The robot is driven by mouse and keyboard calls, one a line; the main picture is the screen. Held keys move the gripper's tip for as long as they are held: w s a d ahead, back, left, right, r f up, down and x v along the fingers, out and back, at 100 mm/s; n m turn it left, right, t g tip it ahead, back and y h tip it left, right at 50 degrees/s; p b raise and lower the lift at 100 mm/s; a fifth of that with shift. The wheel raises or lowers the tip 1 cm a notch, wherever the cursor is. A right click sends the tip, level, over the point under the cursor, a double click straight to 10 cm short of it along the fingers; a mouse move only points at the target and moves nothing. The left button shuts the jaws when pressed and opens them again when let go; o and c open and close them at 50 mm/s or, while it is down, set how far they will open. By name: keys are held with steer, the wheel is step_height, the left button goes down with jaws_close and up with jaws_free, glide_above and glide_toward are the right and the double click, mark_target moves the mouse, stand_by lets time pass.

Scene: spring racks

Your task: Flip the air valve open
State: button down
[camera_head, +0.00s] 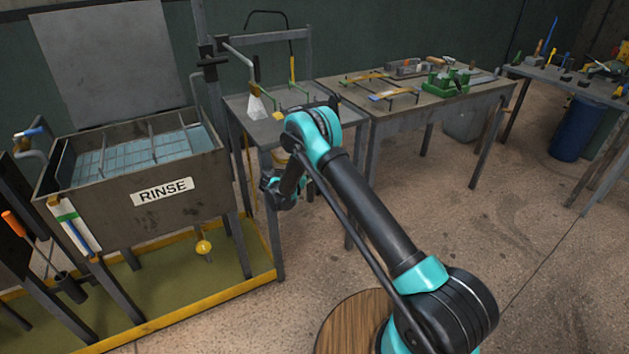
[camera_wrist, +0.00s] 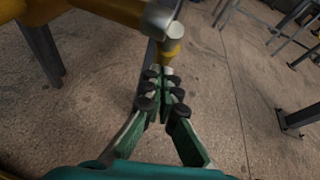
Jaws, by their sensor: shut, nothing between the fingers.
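In the wrist view, a thick yellow pipe (camera_wrist: 105,12) runs in from the upper left to a grey metal fitting (camera_wrist: 160,16) with a pale round end and a yellow collar (camera_wrist: 171,50). This looks like the air valve, but its lever is not clear. My gripper (camera_wrist: 161,78) is shut and empty, its green fingers and dark pads together. Its tips appear just below the yellow collar; I cannot tell whether they touch it. In the head view my gripper (camera_head: 273,184) is beside the small table's front, and my arm hides part of the area behind it.
The RINSE tank (camera_head: 120,165) stands at left, with a blue-handled tap (camera_head: 32,133) beside it. The small table (camera_head: 235,105) and a longer workbench (camera_head: 430,100) stand behind my arm. A blue bin (camera_head: 577,130) is at right.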

steer(key=shift+w+d+r, duration=0.3)
steer(key=shift+w+d, duration=0.2)
steer(key=shift+d, duration=0.25)
steer(key=shift+w+d+r, duration=0.3)
steer(key=shift+w+d, duration=0.2)
steer(key=shift+d, duration=0.2)
stand_by(0.6)
